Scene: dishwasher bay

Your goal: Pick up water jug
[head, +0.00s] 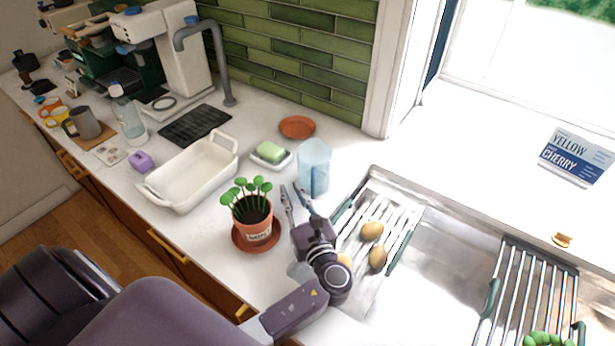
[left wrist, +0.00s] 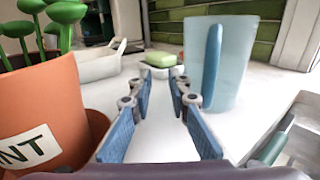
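The light blue, see-through water jug (head: 314,166) stands upright on the white counter, left of the sink. It also shows in the left wrist view (left wrist: 232,65), right of the fingers, with its darker blue handle (left wrist: 212,68) facing me. My left gripper (head: 291,187) is open and empty, with its fingers pointing toward the back of the counter. In the left wrist view, the open fingers (left wrist: 162,78) point at the green sponge, and the jug is just right of them, apart. My right gripper is not in view.
A potted plant (head: 254,220) stands close left of my left gripper. A green sponge (head: 270,151) on a dish and a terracotta saucer (head: 297,127) lie behind. A white tray (head: 152,192) is further left. The sink rack (head: 408,219) with potatoes is right.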

